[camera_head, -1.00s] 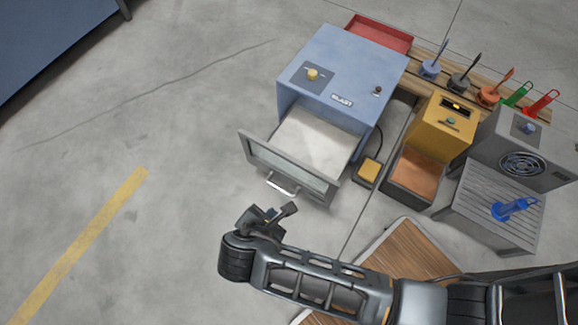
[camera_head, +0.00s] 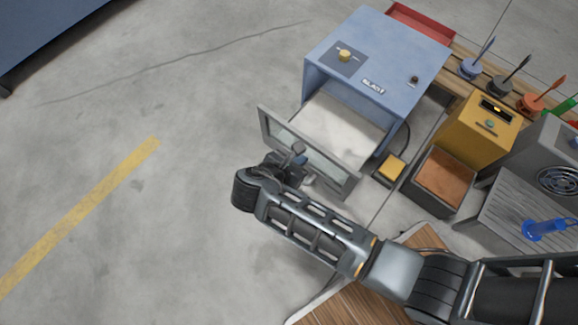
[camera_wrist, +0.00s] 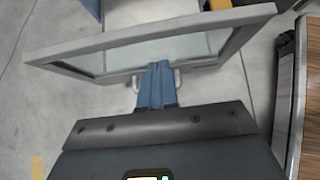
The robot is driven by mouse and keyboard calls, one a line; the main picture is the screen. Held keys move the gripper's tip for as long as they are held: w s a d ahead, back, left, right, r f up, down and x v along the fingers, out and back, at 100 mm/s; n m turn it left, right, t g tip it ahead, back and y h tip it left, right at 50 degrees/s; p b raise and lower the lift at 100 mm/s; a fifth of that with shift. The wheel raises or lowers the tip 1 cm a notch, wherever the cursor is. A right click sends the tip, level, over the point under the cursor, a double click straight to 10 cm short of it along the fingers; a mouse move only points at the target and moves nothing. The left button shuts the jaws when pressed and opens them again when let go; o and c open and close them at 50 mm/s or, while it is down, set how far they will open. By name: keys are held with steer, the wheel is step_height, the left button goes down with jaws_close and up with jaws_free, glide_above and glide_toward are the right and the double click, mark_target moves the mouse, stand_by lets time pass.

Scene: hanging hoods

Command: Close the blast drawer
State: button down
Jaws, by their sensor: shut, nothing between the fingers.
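The blue blast box (camera_head: 385,55) stands on the floor, with a yellow knob on top and a "BLAST" label. Its drawer (camera_head: 345,125) is pulled out toward me, with a grey-framed glass front (camera_head: 325,155) and a pale inner floor. My gripper (camera_head: 298,155) is shut and empty, in front of the drawer front near its handle. In the wrist view the blue fingers (camera_wrist: 157,85) are together, between the two ends of the handle (camera_wrist: 177,80), close to the glass front (camera_wrist: 150,50). I cannot tell whether they touch it. My arm hides part of the handle in the head view.
A yellow box (camera_head: 485,130) with a brown-floored tray, a small yellow pedal (camera_head: 392,167) and a grey fan unit (camera_head: 555,160) with a blue tool (camera_head: 545,230) stand to the right. A red tray (camera_head: 420,22) is behind. The floor at left is clear.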

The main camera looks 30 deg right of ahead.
mark_target(314, 147)
steer(key=d, duration=0.1)
steer(key=w+d, duration=0.1)
steer(key=d, duration=0.1)
steer(key=shift+r+b, duration=0.1)
steer(key=shift+b, duration=0.25)
steer(key=shift+w+d, duration=0.1)
steer(key=shift+d, duration=0.1)
steer(key=shift+r, duration=0.1)
steer(key=shift+d+p, duration=0.3)
steer(key=w+d+p, duration=0.3)
steer(key=d, duration=0.7)
steer(key=w+d+p, duration=0.3)
steer(key=d, duration=0.7)
steer(key=shift+w, duration=0.35)
steer(key=shift+p, duration=0.35)
